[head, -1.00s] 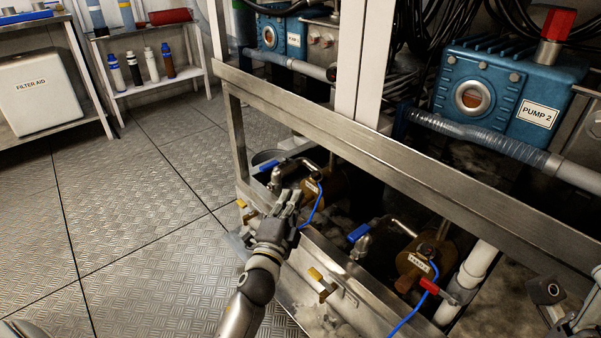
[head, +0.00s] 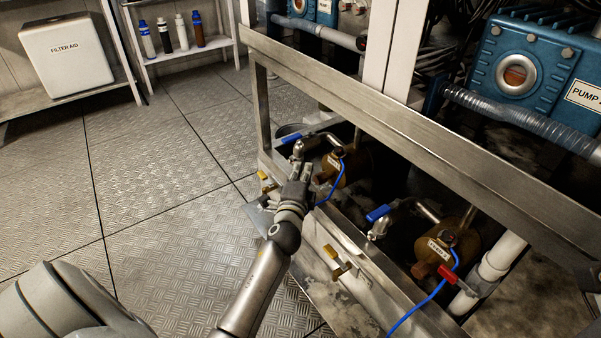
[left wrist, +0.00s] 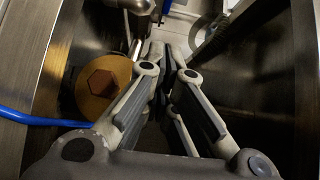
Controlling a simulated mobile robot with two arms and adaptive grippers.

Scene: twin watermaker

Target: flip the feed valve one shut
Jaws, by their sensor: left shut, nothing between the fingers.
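Two blue-handled valves show in the head view: a far one (head: 297,138) and a nearer one (head: 379,213). Each sits by a brass housing, the far housing (head: 341,167) and the near housing (head: 447,245). No valve label is legible enough to tell which is feed valve one. My left gripper (head: 301,172) is shut and empty at the frame's front ledge, just below the far blue valve; I cannot tell whether it touches anything. In the left wrist view, the shut fingers (left wrist: 168,60) point past a brass end with a hex bolt (left wrist: 103,85). My right gripper is not in view.
A steel rail (head: 400,125) crosses above the valves. Yellow handles (head: 335,262) sit on the front panel, and a red handle (head: 452,274) is at the near unit. Blue cables (head: 425,300) hang by the housings. The floor at left (head: 150,165) is clear.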

